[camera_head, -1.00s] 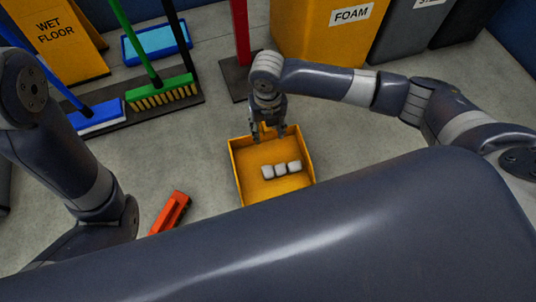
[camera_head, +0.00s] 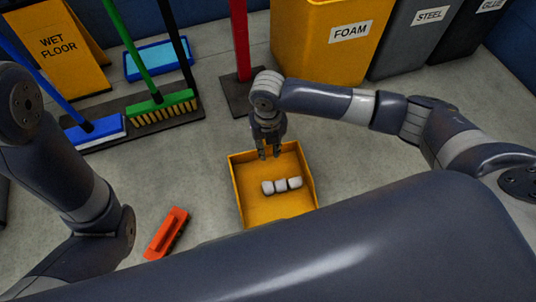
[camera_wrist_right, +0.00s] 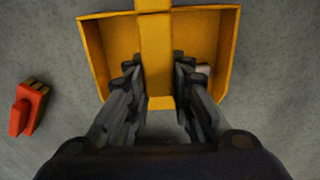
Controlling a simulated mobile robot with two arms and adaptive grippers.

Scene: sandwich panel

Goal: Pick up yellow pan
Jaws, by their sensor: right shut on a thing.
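The yellow pan (camera_head: 275,208) is a square open tray in the middle of the head view, with several white blocks (camera_head: 281,186) in a row inside it. My right gripper (camera_head: 269,154) is over the pan's far edge. In the right wrist view the pan (camera_wrist_right: 108,45) lies ahead, and its yellow handle (camera_wrist_right: 158,60) runs between the fingers of the right gripper (camera_wrist_right: 160,85), which are shut on it. I cannot tell whether the pan is clear of the floor. My left arm shows at the left, but its gripper is out of view.
An orange-red hand brush (camera_head: 166,233) lies on the floor left of the pan. Green (camera_head: 163,106) and blue (camera_head: 95,130) brooms stand behind it by a yellow wet-floor sign (camera_head: 60,45). The yellow FOAM bin (camera_head: 315,50) and grey STEEL bin (camera_head: 410,45) stand behind.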

